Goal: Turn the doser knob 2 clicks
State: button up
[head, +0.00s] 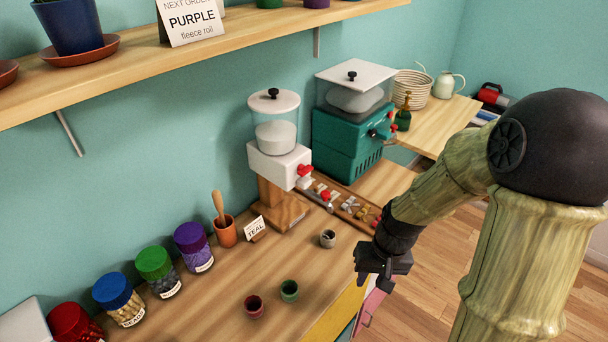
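The white doser (278,164) stands on a wooden stand at the middle of the counter, with a clear lidded hopper of pale contents on top. Its red knob (305,170) sticks out of the right front face. My gripper (374,283) hangs at the counter's front edge, to the right of and nearer than the doser, well apart from the knob. Click marks on the knob are too small to tell.
A teal machine (345,140) with red-tipped controls stands behind the doser. A tray (350,205) of small parts lies beside it. Small cups, including a grey one (328,238), a green one (289,291) and a red one (254,306), stand in front. A "TEAL" card (255,226) stands left.

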jog(key=s+d+r+t+h, duration=0.1)
jog(key=s+d+r+t, duration=0.1)
jog(key=r, duration=0.4)
jog(key=shift+s+d+t, duration=0.3)
jog(key=shift+s+d, duration=0.25)
jog(key=shift+s, duration=0.5)
jog(key=shift+f, duration=0.1)
